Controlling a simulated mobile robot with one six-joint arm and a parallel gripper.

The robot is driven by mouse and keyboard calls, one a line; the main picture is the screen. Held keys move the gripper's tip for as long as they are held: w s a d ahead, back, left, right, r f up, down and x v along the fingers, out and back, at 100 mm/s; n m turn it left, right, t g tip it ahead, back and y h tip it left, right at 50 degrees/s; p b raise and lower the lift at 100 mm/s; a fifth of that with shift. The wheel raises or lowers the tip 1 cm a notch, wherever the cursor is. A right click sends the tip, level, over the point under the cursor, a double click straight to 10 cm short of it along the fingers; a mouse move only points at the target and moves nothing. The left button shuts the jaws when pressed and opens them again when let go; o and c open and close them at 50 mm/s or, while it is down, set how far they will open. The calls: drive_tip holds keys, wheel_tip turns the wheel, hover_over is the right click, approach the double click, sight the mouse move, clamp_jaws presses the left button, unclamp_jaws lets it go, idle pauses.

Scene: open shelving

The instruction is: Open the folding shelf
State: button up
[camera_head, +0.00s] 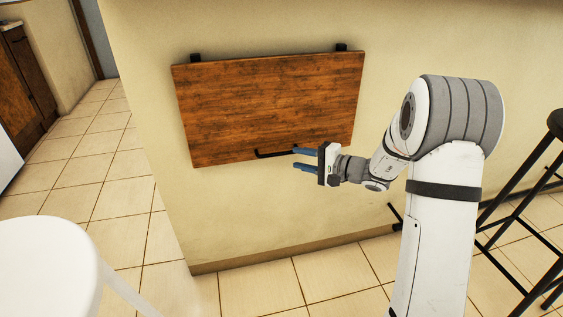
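The folding shelf (268,105) is a brown wooden board hanging flat down against the cream wall. Two black brackets show at its top edge. A black bar handle (273,154) is fixed near its lower edge. My gripper (300,160) is right of the handle, with its two blue fingers spread apart and pointing left. The upper finger overlaps the right end of the handle in the picture; I cannot tell whether they touch. Nothing shows between the fingers.
A white round seat or table (45,262) stands at the lower left. A black stool (530,195) stands at the right edge. Wooden cabinets (27,85) are at the far left. Tiled floor (110,190) is clear to the left of the wall.

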sight(280, 154)
drive_tip(key=b+x, duration=0.1)
drive_tip(key=x, duration=0.5)
drive_tip(key=shift+a, duration=0.2)
clamp_jaws()
idle(0.4)
